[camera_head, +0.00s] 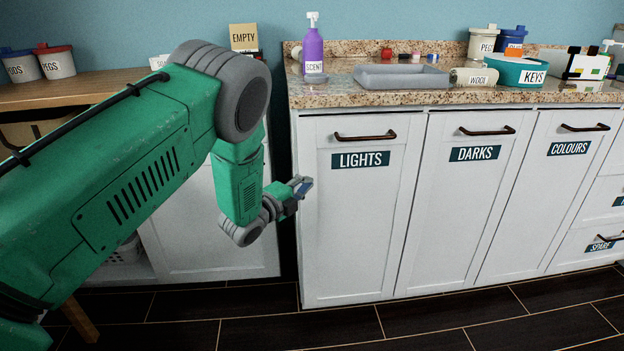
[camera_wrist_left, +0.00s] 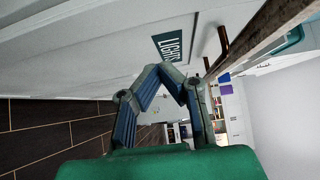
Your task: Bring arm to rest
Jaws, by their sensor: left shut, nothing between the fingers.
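My left arm comes in from the left in the head view, raised and bent at the elbow. Its left gripper (camera_head: 301,187) is small in this view, in front of the left edge of the LIGHTS cabinet door (camera_head: 360,225). In the left wrist view the left gripper (camera_wrist_left: 172,72) has its fingers drawn together at the tips, with nothing between them. The LIGHTS label (camera_wrist_left: 174,46) shows just beyond the fingers there. I cannot tell from these views whether the gripper touches the door. My right gripper is not in view.
A granite counter (camera_head: 340,96) runs above the cabinets. It holds a purple SCENT bottle (camera_head: 313,50), a grey tray (camera_head: 400,77) and a teal KEYS tub (camera_head: 515,71). Door handles (camera_head: 365,136) stick out at the front. Dark floor tiles (camera_head: 340,325) in front are clear.

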